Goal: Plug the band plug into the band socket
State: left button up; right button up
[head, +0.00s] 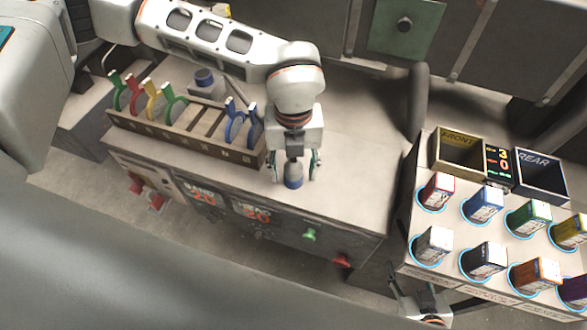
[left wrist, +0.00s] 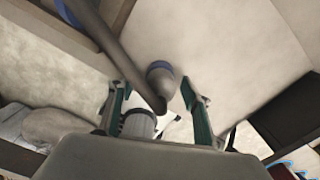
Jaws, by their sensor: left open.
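My left gripper (head: 294,168) points down over the console top and is open. A grey plug-like piece with a blue end (head: 293,178) shows between its fingers in the head view, with no clear grip on it. In the left wrist view a grey-blue round end (left wrist: 160,74) shows beyond and between the open fingers (left wrist: 157,100), beside a dark cable (left wrist: 120,55). Another grey piece with a blue collar (head: 204,78) stands at the back of the console. I cannot tell which is the band plug or socket. My right gripper (head: 424,303) shows at the bottom, its fingers unclear.
A wooden rack (head: 180,137) with several coloured clips stands left on the console (head: 345,180). The front carries BAND and HEAD displays (head: 200,193), a green knob (head: 309,235) and a red knob (head: 341,260). A side table (head: 410,215) at right holds coloured boxes and two bins.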

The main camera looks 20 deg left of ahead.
pick_arm(q)
jog(key=c, duration=1.1)
jog(key=shift+c, duration=0.2)
jog(key=shift+r, duration=0.1)
notch_tip(320, 180, up, 20)
jog(key=b, duration=0.1)
